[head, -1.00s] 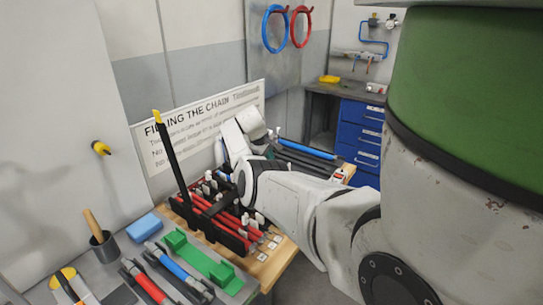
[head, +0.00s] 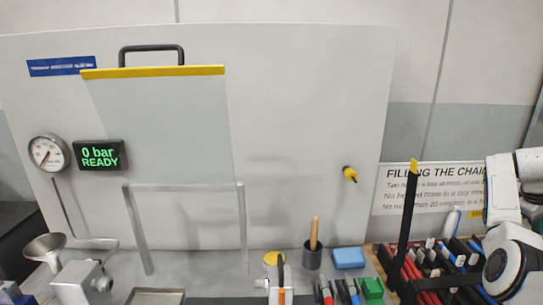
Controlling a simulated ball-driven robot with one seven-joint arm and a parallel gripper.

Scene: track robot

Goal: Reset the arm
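My white arm (head: 503,195) shows at the right edge of the head view, bent at a round joint (head: 514,268). It is over or in front of the right end of a rack (head: 438,283) with red and black bars.
A blue block (head: 348,258), a cup with a wooden handle (head: 312,257) and a funnel (head: 45,248) stand on the bench. A display (head: 101,154) reads "0 bar READY" beside a gauge (head: 48,153).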

